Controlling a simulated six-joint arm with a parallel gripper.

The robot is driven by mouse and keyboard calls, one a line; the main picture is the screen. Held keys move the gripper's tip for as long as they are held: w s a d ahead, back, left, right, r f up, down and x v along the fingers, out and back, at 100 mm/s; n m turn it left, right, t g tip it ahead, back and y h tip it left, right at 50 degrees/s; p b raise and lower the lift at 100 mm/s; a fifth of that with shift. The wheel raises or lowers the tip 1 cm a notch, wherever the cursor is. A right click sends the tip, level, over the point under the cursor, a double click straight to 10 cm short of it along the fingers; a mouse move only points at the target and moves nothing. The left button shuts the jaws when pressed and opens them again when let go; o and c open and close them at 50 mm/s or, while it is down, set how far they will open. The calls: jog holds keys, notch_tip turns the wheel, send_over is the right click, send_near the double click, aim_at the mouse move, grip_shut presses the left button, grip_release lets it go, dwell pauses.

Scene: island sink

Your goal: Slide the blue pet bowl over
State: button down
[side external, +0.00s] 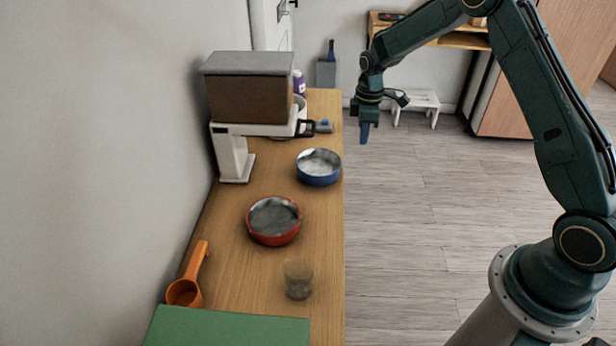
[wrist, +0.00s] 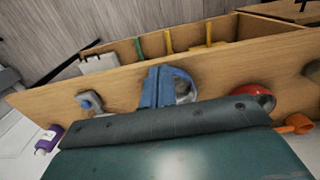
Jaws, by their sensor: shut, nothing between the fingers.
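The blue pet bowl (side external: 318,178), with a shiny metal inside, sits upright on the wooden counter near its right edge in the side view. It also shows in the wrist view (wrist: 184,88), partly hidden behind my blue fingers. My gripper (side external: 364,138) is shut and empty. It hangs in the air with fingers pointing down, beyond and to the right of the bowl in the side view, apart from it. In the wrist view my fingers (wrist: 154,86) overlap the bowl's left part.
A red bowl (side external: 273,220), a clear glass (side external: 298,280) and an orange scoop (side external: 190,281) stand nearer on the counter (side external: 232,255). A white and brown machine (side external: 250,95) stands at the wall. A purple bottle (side external: 299,82) is at the back. Open floor lies right of the counter.

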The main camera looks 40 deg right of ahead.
aim_at(336, 161)
notch_tip(336, 161, down, 10)
jog(key=w+a, duration=0.2)
jog(key=a, duration=0.1)
jog(key=shift+w, duration=0.4)
dwell(0.5)
jog(key=shift+w+a+r, duration=0.1)
jog(key=shift+w+a, duration=0.95)
jog(key=shift+w, duration=0.05)
